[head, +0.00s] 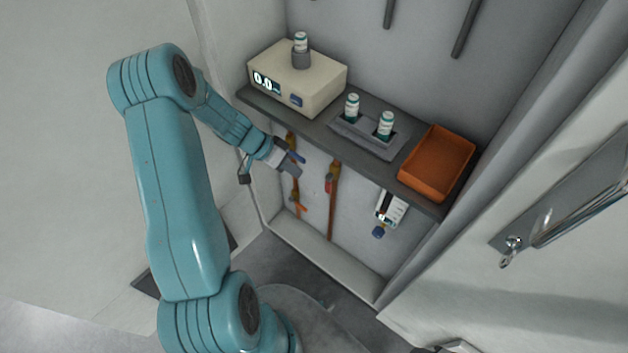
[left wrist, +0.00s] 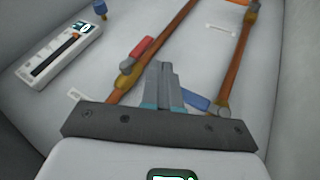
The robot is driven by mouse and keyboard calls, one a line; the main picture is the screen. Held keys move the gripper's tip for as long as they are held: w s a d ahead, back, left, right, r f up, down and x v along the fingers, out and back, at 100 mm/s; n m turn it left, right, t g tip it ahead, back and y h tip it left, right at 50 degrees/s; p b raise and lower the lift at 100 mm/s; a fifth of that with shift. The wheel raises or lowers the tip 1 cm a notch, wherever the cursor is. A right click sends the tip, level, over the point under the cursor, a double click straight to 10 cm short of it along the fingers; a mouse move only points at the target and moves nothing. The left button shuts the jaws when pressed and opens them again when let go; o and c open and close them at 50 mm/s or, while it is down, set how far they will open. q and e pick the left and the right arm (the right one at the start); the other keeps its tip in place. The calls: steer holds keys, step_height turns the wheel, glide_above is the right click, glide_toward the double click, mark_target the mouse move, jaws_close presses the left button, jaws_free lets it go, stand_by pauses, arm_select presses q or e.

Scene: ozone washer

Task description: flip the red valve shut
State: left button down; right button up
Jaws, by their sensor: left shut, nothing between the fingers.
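My left gripper (head: 292,169) is shut and empty, in front of the left pipe and left of the red valve. Its closed fingers (left wrist: 164,72) appear apart from the red handle, though depth is hard to judge. My right gripper is not in view.
A blue valve handle (left wrist: 196,101) sits on the neighbouring pipe, close beside my fingers. The shelf above holds a display box (head: 318,82), a vial rack (head: 365,139) and an orange tray (head: 437,162). A white meter (head: 391,208) hangs right of the pipes.

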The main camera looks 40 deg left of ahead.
mark_target(329, 184)
arm_select(q)
steer(key=b+x, duration=0.2)
steer(key=x, duration=0.8)
steer(key=shift+b, duration=0.35)
steer(key=shift+r, duration=0.1)
steer(key=shift+d+p, duration=0.2)
steer(key=shift+p, duration=0.4)
